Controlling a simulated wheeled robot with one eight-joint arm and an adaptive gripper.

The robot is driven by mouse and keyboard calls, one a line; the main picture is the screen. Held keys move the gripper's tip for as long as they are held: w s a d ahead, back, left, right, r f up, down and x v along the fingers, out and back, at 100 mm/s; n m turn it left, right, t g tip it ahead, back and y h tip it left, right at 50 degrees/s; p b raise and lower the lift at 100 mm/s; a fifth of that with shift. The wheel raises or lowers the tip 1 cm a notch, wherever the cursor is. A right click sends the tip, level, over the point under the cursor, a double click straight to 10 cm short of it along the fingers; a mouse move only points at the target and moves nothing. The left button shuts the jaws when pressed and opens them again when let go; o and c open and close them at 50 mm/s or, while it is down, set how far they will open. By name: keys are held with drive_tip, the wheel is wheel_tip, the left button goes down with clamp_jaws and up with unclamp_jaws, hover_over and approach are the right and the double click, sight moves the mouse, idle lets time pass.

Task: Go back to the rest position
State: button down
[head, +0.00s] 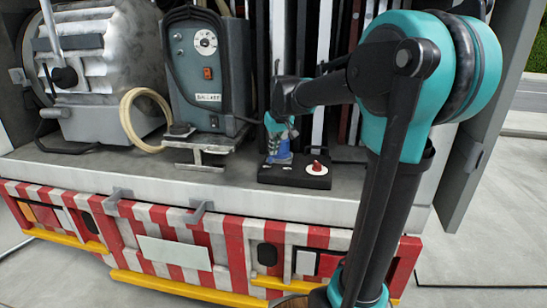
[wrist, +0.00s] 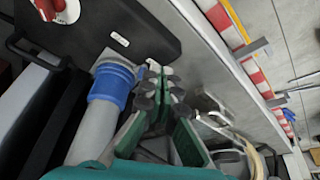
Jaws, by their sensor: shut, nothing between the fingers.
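My gripper (head: 273,130) hangs low over the truck bed, in front of the upright boards. In the wrist view its green fingers with dark pads (wrist: 163,90) are together, with nothing between them. A blue-collared grey plug (wrist: 113,80) is just left of the fingers there; the blue part also shows below the gripper in the head view (head: 281,153). The plug is at a black box (head: 295,174) on the bed. The box carries a red knob (head: 316,166) on a white disc. I cannot tell whether the fingers touch the plug.
A grey ballast unit (head: 207,75) and a large metal lamp housing (head: 98,65) stand left on the bed. A cream cable loop (head: 128,120) lies between them. The truck's edge has a red-white striped barrier (head: 180,240). Open pavement (head: 480,240) lies right.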

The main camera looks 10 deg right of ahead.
drive_tip(key=shift+v, duration=0.9)
drive_tip(key=shift+a, duration=0.15)
drive_tip(key=s+d+f+m, duration=0.1)
drive_tip(key=s+d+f, duration=0.2)
drive_tip(key=s+f, duration=0.8)
drive_tip(key=s+d+f+m+h, duration=0.1)
drive_tip(key=s+d+f, duration=0.3)
drive_tip(key=s+f, duration=0.7)
drive_tip(key=s, duration=0.4)
drive_tip(key=shift+s+d+f+m, duration=0.15)
drive_tip(key=shift+s+f+m, duration=0.1)
drive_tip(key=shift+s+m, duration=0.15)
drive_tip(key=c, duration=2.2)
unclamp_jaws()
drive_tip(key=shift+w, duration=0.1)
